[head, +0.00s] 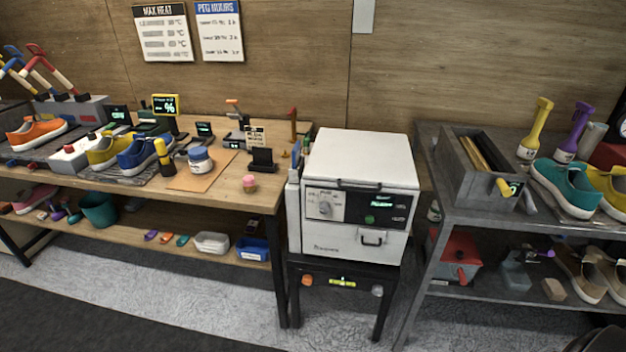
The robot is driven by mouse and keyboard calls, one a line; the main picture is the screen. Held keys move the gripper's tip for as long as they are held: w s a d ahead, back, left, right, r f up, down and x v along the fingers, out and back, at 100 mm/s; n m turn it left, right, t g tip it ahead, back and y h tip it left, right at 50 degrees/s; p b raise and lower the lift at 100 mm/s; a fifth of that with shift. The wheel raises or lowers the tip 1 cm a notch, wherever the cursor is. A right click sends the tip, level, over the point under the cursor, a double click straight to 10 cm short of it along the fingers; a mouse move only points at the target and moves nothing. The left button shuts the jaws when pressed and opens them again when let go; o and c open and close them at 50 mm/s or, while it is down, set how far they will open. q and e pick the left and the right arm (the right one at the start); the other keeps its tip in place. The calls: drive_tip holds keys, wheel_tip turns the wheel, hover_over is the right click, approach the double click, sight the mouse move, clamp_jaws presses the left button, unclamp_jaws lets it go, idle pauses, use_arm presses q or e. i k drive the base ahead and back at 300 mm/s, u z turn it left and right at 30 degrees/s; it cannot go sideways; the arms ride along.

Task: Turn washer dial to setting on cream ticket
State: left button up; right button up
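The white box-shaped washer (360,157) stands on a black stand between the two benches. Its dial (325,207) is a round grey knob on the left of the front panel, with small marks around it too fine to read. A dark display with green text (381,203) and a green button (369,219) sit right of the dial. Neither of my grippers is in view.
The wooden bench (222,190) at left holds sneakers, a blue-lidded jar (200,160) and small devices. The grey metal shelf (470,215) at right holds a tray, spray bottles (535,128) and shoes. The space directly before the washer front looks clear.

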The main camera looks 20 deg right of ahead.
sight(323, 206)
drive_tip(key=z, duration=0.55)
drive_tip(key=k, duration=0.65)
drive_tip(key=z, duration=0.95)
drive_tip(key=i, duration=0.85)
drive_tip(key=z, duration=0.25)
